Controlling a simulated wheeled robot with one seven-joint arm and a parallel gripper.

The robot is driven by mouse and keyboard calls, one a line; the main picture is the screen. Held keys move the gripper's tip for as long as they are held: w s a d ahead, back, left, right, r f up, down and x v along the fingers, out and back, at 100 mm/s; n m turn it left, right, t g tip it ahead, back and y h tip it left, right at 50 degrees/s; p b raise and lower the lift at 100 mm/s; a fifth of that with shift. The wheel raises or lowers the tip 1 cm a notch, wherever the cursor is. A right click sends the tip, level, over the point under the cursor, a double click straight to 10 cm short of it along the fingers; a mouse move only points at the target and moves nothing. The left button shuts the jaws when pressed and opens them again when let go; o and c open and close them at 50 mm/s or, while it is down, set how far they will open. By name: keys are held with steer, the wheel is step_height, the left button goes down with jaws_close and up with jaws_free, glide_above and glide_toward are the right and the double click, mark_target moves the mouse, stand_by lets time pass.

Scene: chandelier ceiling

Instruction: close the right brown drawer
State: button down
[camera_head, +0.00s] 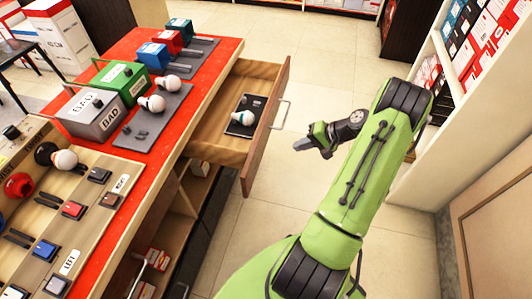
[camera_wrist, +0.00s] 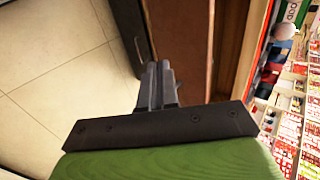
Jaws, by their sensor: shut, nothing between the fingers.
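The brown drawer (camera_head: 268,120) is pulled out from the right side of the red-topped counter (camera_head: 215,65). A metal handle (camera_head: 284,113) is on its front. Inside lies a dark tray (camera_head: 240,124) with a white bulb-like thing (camera_head: 250,103) on it. My gripper (camera_head: 297,145) is to the right of the drawer front, apart from it in the head view, with its fingers shut and empty. In the wrist view the shut fingers (camera_wrist: 160,82) point toward a brown wooden surface (camera_wrist: 185,35), probably the drawer front. Whether they touch it, I cannot tell.
On the counter stand green (camera_head: 122,82) and grey (camera_head: 92,113) boxes and several bulb-like things. Below the drawer is an open shelf (camera_head: 200,190). A white shelf unit (camera_head: 440,110) stands at the right. The tiled floor (camera_head: 340,60) between is clear.

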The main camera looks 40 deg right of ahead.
mark_target(260, 153)
steer(key=b+x, duration=0.1)
steer(key=x, duration=0.3)
steer(key=r+b+x, duration=0.1)
steer(key=x, duration=0.3)
steer(key=w+a+b+x, duration=0.1)
steer(key=x, duration=0.3)
steer(key=shift+w+a+r, duration=0.1)
steer(key=shift+r, duration=0.25)
steer(key=shift+w+a+r, duration=0.1)
steer(key=shift+w, duration=0.1)
steer(key=shift+a, duration=0.1)
